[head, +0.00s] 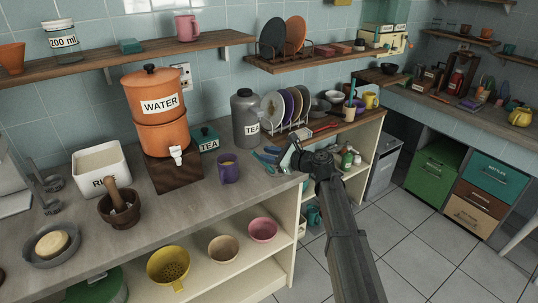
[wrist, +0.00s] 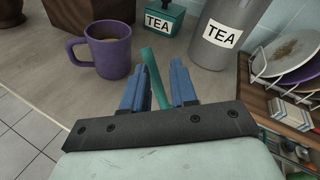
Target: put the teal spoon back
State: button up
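The teal spoon shows in the wrist view as a slim teal handle (wrist: 153,75) between the two blue fingers of my gripper (wrist: 162,80). A gap shows between the handle and the right finger, so my gripper looks open around it. The spoon's lower end is hidden behind the gripper's dark bar, and I cannot see its bowl. In the head view my gripper (head: 267,160) is low over the counter's right part, to the right of the purple mug (head: 229,169). The mug also shows in the wrist view (wrist: 112,56), holding something brown.
A grey TEA canister (head: 246,118), a teal TEA box (head: 206,141) and a rack of plates (head: 285,108) stand behind my gripper. A small pot with upright utensils (head: 349,113) stands farther right. An orange water dispenser (head: 158,110) is left. The counter's front edge is close.

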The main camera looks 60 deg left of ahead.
jog(key=shift+o, duration=1.1)
jog(key=shift+r, duration=0.1)
